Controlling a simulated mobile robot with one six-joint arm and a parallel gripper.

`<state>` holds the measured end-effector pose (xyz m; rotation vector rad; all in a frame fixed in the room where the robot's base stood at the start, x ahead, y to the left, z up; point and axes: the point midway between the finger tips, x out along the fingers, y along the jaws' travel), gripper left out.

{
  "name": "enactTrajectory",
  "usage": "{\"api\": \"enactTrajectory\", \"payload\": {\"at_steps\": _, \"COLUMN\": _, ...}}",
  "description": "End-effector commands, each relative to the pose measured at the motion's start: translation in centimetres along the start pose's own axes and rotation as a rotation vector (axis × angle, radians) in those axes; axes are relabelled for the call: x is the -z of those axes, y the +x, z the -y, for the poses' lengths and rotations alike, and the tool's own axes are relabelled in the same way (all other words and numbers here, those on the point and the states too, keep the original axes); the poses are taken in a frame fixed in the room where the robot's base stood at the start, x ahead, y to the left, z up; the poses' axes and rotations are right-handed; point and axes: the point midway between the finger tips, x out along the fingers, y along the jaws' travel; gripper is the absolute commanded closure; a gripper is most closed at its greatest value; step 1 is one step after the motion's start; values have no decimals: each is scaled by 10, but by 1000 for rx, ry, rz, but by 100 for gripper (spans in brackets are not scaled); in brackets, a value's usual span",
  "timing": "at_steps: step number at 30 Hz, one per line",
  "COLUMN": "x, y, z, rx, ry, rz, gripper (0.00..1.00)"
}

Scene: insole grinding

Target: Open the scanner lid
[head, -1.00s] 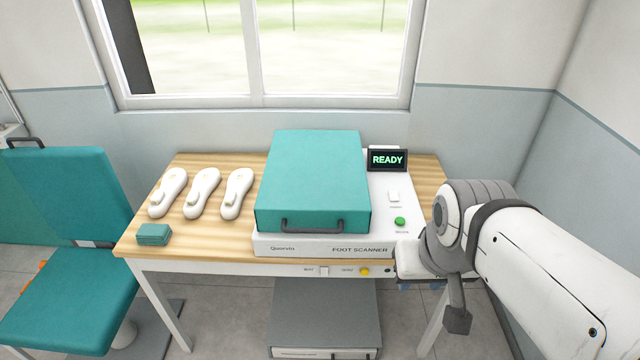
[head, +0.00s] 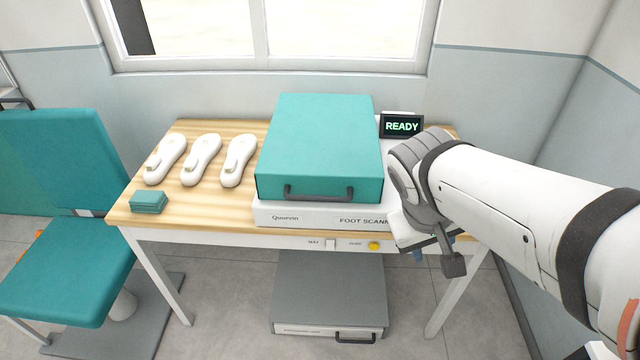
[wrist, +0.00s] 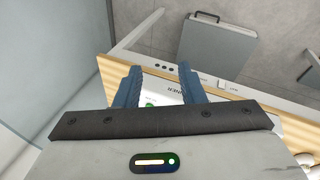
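The scanner's teal lid (head: 320,145) is closed on the white foot scanner (head: 300,215), with a dark bar handle (head: 318,193) on its front face. A small display (head: 401,126) behind its right side reads READY. My gripper (wrist: 158,78) shows in the wrist view with its two blue fingers apart and nothing between them. It is over the right part of the scanner, near the green button (wrist: 149,103), away from the handle. In the head view my arm hides the scanner's right side and most of the gripper. The lid is not visible in the wrist view.
The scanner stands on a wooden table (head: 250,130). Three white insole-like forms (head: 200,160) and a small teal box (head: 149,201) lie to its left. A teal chair (head: 60,200) is further left. A grey cabinet (head: 330,290) is under the table. A wall stands on the right.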

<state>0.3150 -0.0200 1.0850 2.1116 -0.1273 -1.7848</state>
Motion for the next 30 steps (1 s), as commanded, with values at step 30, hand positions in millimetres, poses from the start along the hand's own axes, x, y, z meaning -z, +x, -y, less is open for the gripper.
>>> {"api": "enactTrajectory", "payload": {"at_steps": 30, "x": 202, "y": 120, "z": 223, "rx": -1187, "ry": -540, "rz": -794, "gripper": 64}}
